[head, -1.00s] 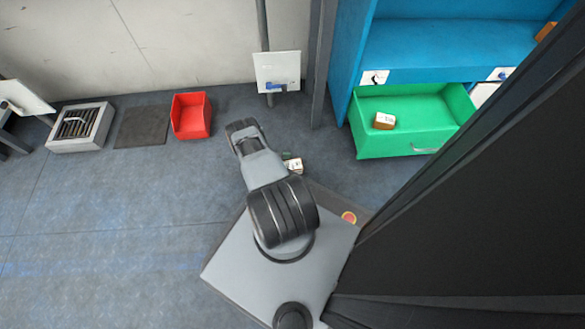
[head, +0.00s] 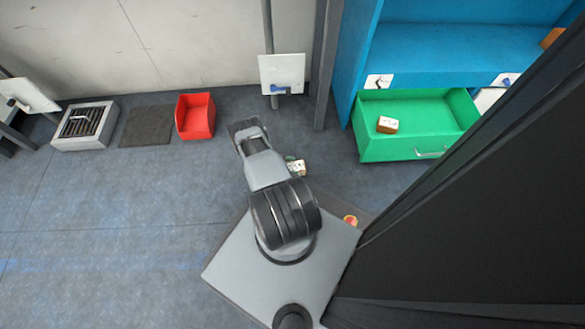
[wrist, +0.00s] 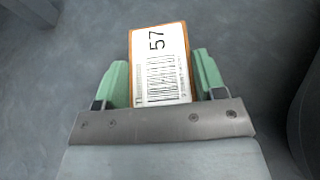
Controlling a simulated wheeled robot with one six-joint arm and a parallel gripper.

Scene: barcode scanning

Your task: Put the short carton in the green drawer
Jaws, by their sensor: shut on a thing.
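A brown carton (wrist: 160,65) with a white barcode label marked 57 is held between the green fingers of my gripper (wrist: 158,78) in the wrist view. In the head view part of this carton (head: 299,168) shows beside my arm, above the floor, with the gripper mostly hidden. The green drawer (head: 400,149) is pulled open under the blue cabinet, right of my gripper. Another small brown carton with a white label (head: 387,125) lies inside it, toward the left. I cannot judge the held carton's full length.
The blue cabinet (head: 440,52) stands behind the drawer, with a dark post (head: 325,60) to its left. A red bin (head: 195,117), a dark mat (head: 146,126) and a grey grated box (head: 84,126) are on the floor at left. Floor between my arm and the drawer is clear.

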